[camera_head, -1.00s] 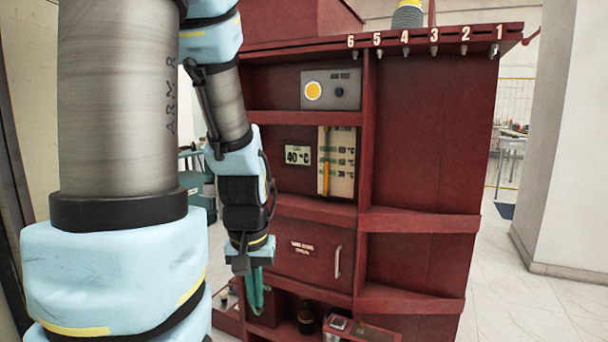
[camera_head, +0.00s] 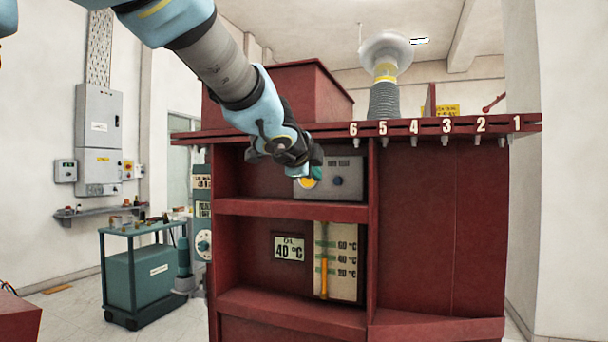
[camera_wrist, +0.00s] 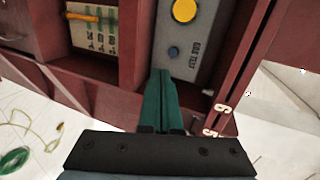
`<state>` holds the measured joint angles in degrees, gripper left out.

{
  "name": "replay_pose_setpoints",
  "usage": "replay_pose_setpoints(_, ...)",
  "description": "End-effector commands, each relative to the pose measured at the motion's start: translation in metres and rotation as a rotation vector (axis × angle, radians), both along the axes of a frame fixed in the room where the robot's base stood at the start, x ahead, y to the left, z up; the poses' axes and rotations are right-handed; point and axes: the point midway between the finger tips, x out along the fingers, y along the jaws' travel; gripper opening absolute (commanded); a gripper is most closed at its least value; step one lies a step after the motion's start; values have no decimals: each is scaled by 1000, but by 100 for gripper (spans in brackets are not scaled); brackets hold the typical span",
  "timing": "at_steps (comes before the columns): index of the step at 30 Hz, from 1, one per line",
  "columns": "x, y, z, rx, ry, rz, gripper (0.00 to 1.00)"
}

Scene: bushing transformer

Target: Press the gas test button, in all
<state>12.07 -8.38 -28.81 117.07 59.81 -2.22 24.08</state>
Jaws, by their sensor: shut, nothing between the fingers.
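A grey panel (camera_head: 350,187) is set in the upper shelf of the red cabinet, with a yellow disc (camera_head: 308,183) and a small dark blue button (camera_head: 338,181). In the wrist view the panel (camera_wrist: 197,60) carries the words GAS TEST beside the blue button (camera_wrist: 173,52); the yellow disc (camera_wrist: 184,10) is further off. My gripper (camera_head: 317,163) is in front of the panel's left part and partly covers the disc. In the wrist view its green fingers (camera_wrist: 161,72) are together and empty, their tips just below the button in the picture. Contact cannot be told.
Red shelf walls and the numbered top edge (camera_head: 430,127) surround the panel. Below are a temperature sign (camera_head: 289,248) and a gauge board (camera_head: 346,262). A bushing (camera_head: 384,98) stands on top. A teal cart (camera_head: 137,285) stands at left on open floor.

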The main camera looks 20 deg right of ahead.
Motion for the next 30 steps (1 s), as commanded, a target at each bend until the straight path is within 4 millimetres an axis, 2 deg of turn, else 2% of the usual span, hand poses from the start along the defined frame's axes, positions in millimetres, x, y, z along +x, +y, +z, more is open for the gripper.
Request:
replay_pose_setpoints(1,-5,-6,8,9,-24,-24,0)
replay_pose_setpoints(4,-9,-12,13,18,-47,-47,0)
replay_pose_setpoints(16,-5,-15,9,17,-45,-45,0)
replay_pose_setpoints(20,7,-25,1,17,-43,-45,0)
replay_pose_setpoints(30,51,-67,-18,15,-41,-46,0)
